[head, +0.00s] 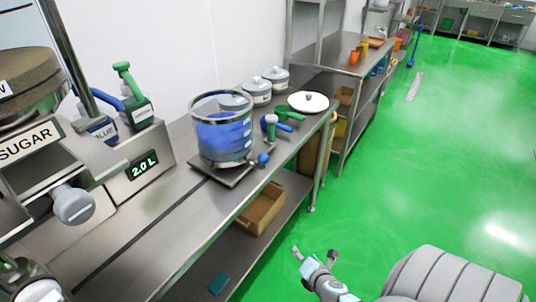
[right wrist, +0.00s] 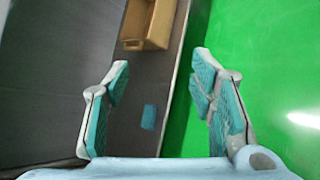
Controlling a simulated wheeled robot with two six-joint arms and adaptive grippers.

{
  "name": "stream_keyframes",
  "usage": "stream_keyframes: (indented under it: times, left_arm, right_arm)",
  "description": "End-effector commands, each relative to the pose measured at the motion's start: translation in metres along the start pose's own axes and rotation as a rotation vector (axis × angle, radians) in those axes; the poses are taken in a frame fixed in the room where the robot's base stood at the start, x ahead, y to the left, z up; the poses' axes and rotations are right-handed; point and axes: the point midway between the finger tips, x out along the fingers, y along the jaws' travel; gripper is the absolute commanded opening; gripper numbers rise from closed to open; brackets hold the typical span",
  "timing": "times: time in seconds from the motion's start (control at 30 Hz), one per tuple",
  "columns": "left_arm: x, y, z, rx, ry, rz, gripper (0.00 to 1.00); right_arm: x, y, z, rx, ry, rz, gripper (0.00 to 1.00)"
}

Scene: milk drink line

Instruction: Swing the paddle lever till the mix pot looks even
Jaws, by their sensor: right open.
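The mix pot (head: 207,158) is a clear round vessel on a dark square base on the steel counter. Its contents are mostly blue, with darker and lighter patches, so the colour looks uneven. A small lever with a blue knob (head: 263,158) sticks out low on the pot's right side; I cannot tell for sure that it is the paddle lever. My right gripper (head: 314,254) is open and empty, off the counter's front side over the green floor, well apart from the pot. Its two fingers also show wide apart in the right wrist view (right wrist: 161,65).
Green- and blue-handled tools (head: 285,116) and a white lid (head: 308,101) lie right of the pot. Lidded pots (head: 257,92) stand behind. The sugar dispenser (head: 40,150) stands at left. A cardboard box (head: 260,208) and a teal item (head: 219,283) are on the lower shelf.

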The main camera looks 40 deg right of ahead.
Motion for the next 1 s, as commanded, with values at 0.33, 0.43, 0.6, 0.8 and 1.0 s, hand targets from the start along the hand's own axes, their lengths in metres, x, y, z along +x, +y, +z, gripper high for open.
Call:
stream_keyframes:
  times: [0.33, 0.43, 0.6, 0.8, 1.0]
  left_arm:
    - [-0.014, -0.001, 0.003, 0.0, -0.007, 0.001, 0.43]
    - [-0.014, -0.001, -0.001, 0.0, -0.001, 0.0, 0.43]
    - [-0.015, -0.001, -0.003, 0.0, 0.004, 0.0, 0.43]
    - [-0.009, -0.001, -0.003, 0.0, 0.003, 0.0, 0.43]
    - [-0.005, -0.001, -0.002, 0.0, 0.003, -0.001, 0.43]
  right_arm:
    - [-0.09, 0.224, 0.128, -1.038, -0.567, 0.361, 0.51]
    - [-0.077, 0.233, 0.133, -1.041, -0.571, 0.361, 0.51]
    - [-0.038, 0.258, 0.145, -1.036, -0.57, 0.36, 0.51]
    - [0.003, 0.284, 0.158, -1.035, -0.566, 0.361, 0.51]
    - [0.021, 0.295, 0.163, -1.036, -0.564, 0.36, 0.51]
